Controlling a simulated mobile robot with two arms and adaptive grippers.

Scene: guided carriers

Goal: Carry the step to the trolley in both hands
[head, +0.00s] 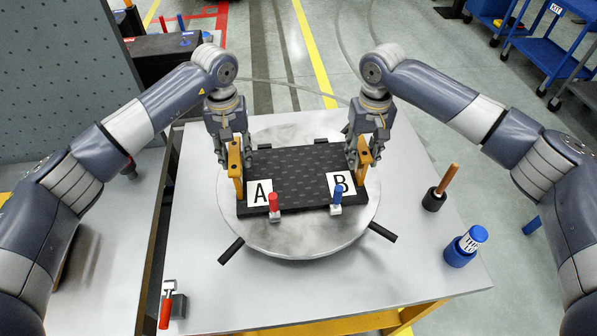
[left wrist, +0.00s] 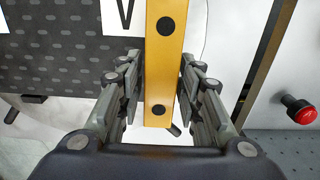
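The step (head: 302,172) is a dark, dotted flat board with white A and B labels at its front corners. It lies level over a round grey turntable (head: 300,242) and has an upright yellow handle at each end. My left gripper (head: 235,160) has its fingers against both sides of the left handle; the left wrist view shows the gripper (left wrist: 161,85) on this yellow bar, beside the step's dark top (left wrist: 60,60). My right gripper (head: 365,155) straddles the right handle in the same way, though its finger contact is small in view.
A wooden-handled tool (head: 440,187) and a blue-capped bottle (head: 466,247) stand right on the table. A red-handled tool (head: 166,308) lies front left. Blue trolleys (head: 550,45) stand on the floor, back right.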

